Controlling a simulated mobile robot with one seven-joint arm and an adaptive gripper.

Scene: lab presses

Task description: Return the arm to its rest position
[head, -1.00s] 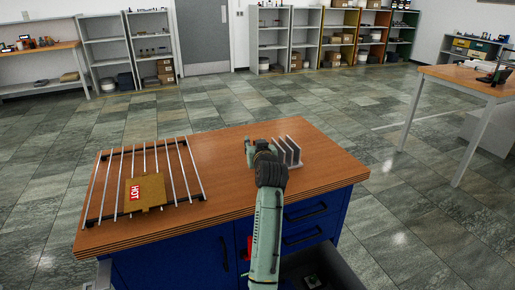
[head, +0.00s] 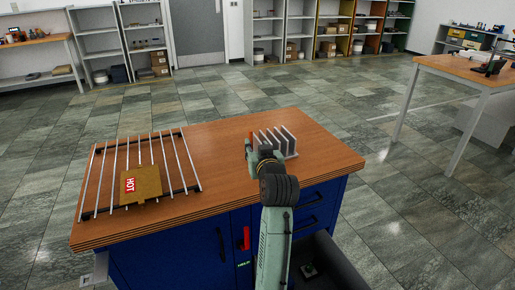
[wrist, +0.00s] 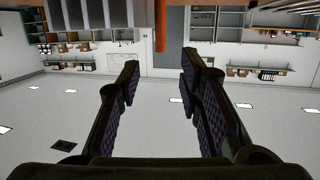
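My gripper (head: 262,150) is low over the front right of the wood-topped bench (head: 220,150), mostly hidden behind my own wrist in the head view. In the wrist view my gripper (wrist: 160,62) is open, its two dark padded fingers wide apart with nothing between them. A grey finned block (head: 278,140) stands on the bench just beyond it; its fins (wrist: 85,12) also show upside down at top left in the wrist view. A slim orange-red upright piece (head: 249,146) stands beside the block and appears beyond the fingertips in the wrist view (wrist: 160,25).
A wire rack (head: 98,185) with a brown pad marked HOT (head: 148,184) lies on the bench's left. A drawer (head: 335,262) stands open at front right with a small item (head: 308,270) inside. Another table (head: 470,72) is at right. The floor between is clear.

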